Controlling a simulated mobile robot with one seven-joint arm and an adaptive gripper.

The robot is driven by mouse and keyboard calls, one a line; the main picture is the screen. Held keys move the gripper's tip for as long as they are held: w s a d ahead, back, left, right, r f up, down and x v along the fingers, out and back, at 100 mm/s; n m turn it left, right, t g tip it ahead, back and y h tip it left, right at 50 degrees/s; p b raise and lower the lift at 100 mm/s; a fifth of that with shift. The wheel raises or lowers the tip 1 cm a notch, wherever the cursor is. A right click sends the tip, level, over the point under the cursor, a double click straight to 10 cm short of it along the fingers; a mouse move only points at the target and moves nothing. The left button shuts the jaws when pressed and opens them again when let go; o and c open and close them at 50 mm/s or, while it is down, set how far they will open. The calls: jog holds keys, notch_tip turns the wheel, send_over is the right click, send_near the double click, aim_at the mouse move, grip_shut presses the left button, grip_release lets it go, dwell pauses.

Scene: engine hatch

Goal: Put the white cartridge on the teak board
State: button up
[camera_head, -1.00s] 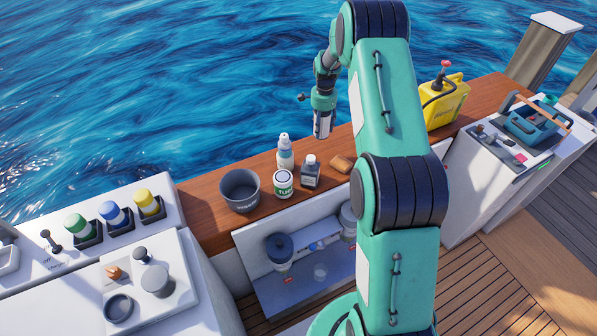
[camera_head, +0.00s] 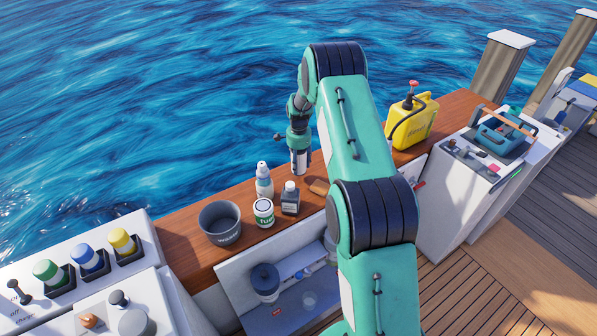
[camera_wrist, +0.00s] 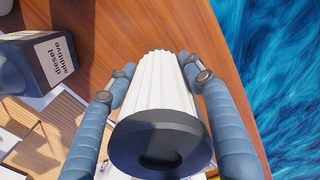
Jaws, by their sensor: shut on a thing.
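The white cartridge (camera_wrist: 160,85) is a pleated white cylinder with a dark round end cap facing the wrist camera. My gripper (camera_head: 300,165) is shut on it, with one blue-grey finger on each side in the wrist view. In the head view the cartridge (camera_head: 299,161) hangs below my gripper near the sea-side edge of the ledge. The reddish-brown teak board (camera_head: 180,232) appears to be the long wooden ledge along the side. It lies under the cartridge in the wrist view (camera_wrist: 180,22). Whether the cartridge touches the wood I cannot tell.
A grey bucket (camera_head: 220,222), a green-and-white tin (camera_head: 263,212), a white spray bottle (camera_head: 264,182), a dark diesel additive bottle (camera_head: 290,198) and a small brown block (camera_head: 319,186) stand near my gripper. A yellow jerrycan (camera_head: 412,120) stands further right. Bare wood lies left of the bucket.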

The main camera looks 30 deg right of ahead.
jog(key=shift+f+b, duration=0.3)
jog(key=shift+f, duration=1.55)
jog(key=shift+f, duration=0.15)
jog(key=o, duration=1.2)
jog(key=shift+o, duration=0.2)
notch_tip(320, 180, up, 12)
jog(key=shift+r+p, duration=0.15)
jog(key=shift+p, duration=0.9)
jog(key=shift+r, duration=0.1)
